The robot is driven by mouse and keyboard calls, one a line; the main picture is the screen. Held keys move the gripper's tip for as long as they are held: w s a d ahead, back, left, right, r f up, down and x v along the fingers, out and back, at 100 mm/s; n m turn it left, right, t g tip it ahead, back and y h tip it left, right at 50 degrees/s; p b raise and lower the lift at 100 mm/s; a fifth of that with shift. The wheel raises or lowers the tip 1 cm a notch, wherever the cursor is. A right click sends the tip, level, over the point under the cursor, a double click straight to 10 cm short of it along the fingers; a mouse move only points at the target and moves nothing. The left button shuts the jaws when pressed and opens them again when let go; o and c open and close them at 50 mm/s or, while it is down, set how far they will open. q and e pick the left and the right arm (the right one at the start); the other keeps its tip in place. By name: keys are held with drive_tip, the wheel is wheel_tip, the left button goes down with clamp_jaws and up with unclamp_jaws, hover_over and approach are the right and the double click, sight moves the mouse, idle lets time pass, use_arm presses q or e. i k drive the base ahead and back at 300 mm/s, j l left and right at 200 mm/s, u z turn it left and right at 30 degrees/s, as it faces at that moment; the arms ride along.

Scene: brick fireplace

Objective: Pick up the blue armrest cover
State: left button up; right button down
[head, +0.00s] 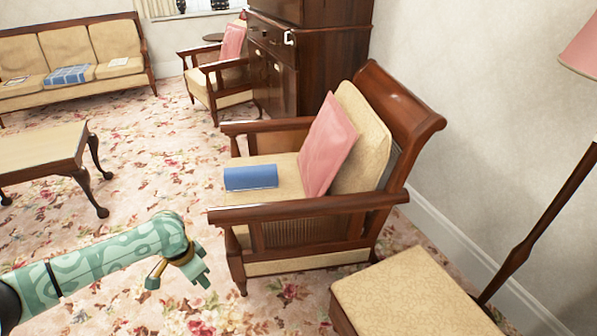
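A blue cover (250,177), curved and smooth, lies on the tan seat of the wooden armchair (308,208) in the middle of the head view. It sits near the seat's front edge, between the two armrests. My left gripper (203,279) is at the lower left, in front of the chair and apart from the cover. Its fingers are small and seen at an angle, so I cannot tell if they are open. Nothing shows in them. My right gripper is not in view.
A pink cushion (327,145) leans on the chair's backrest. The near wooden armrest (305,207) lies between my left gripper and the seat. A tan-topped stool (410,295) stands at the lower right, a low table (40,150) at the left. Floral carpet between is clear.

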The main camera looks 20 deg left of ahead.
sight(244, 178)
drive_tip(key=i+j+z, duration=0.15)
drive_tip(key=j+z, duration=0.2)
drive_tip(key=i+j+z, duration=0.1)
drive_tip(key=j+z, duration=0.65)
drive_tip(key=j, duration=0.2)
drive_tip(key=j+z, duration=0.2)
drive_tip(key=j, duration=2.05)
